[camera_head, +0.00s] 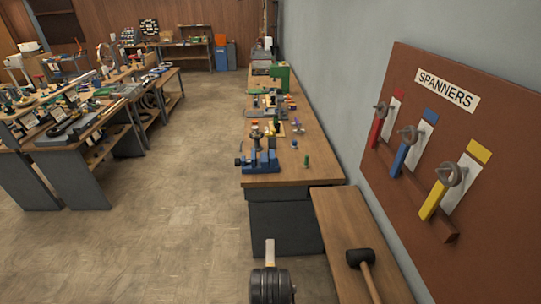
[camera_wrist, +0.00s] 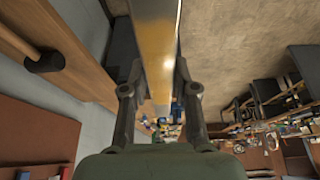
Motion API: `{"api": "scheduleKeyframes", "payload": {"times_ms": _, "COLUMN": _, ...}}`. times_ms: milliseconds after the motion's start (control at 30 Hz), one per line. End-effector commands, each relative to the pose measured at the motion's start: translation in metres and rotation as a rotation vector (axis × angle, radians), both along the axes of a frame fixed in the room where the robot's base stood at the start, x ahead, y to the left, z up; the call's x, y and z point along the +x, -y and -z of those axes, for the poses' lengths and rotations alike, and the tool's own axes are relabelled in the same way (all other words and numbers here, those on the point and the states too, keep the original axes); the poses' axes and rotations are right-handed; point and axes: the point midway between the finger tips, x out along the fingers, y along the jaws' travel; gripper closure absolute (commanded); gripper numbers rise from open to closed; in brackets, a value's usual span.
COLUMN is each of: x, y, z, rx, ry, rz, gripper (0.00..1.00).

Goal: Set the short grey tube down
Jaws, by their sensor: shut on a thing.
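The short grey tube (camera_wrist: 155,45) is a long, straight, square-edged metal piece with yellowish reflections in the wrist view. It runs from the top edge down between my fingers. My gripper (camera_wrist: 157,72) is shut on it, with one dark finger on each side. In the head view a pale end piece, seemingly the tube (camera_head: 270,252), stands up above a dark round part of my arm at the bottom edge. It is over the floor, left of the low wooden bench (camera_head: 345,225). The fingers are hidden there.
A black mallet (camera_head: 360,257) lies on the low bench, whose far part is bare. Behind it a workbench (camera_head: 300,178) holds a blue vice (camera_head: 262,162) and several small parts. A spanner board (camera_head: 405,185) hangs on the right wall. The floor (camera_head: 190,160) is open.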

Motion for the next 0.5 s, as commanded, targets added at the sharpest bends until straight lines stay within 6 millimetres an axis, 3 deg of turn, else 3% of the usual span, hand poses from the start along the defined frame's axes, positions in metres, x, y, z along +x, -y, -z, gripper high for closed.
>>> {"api": "scheduleKeyframes", "payload": {"times_ms": 33, "x": -0.005, "y": 0.0, "z": -0.023, "rx": 0.0, "ry": 0.002, "rz": 0.0, "gripper": 1.0}}
{"api": "scheduleKeyframes", "payload": {"times_ms": 300, "x": -0.04, "y": 0.0, "z": -0.092, "rx": 0.0, "ry": 0.001, "rz": 0.0, "gripper": 1.0}}
{"api": "scheduleKeyframes", "payload": {"times_ms": 500, "x": -0.057, "y": 0.0, "z": -0.114, "rx": 0.0, "ry": 0.002, "rz": -0.001, "gripper": 1.0}}
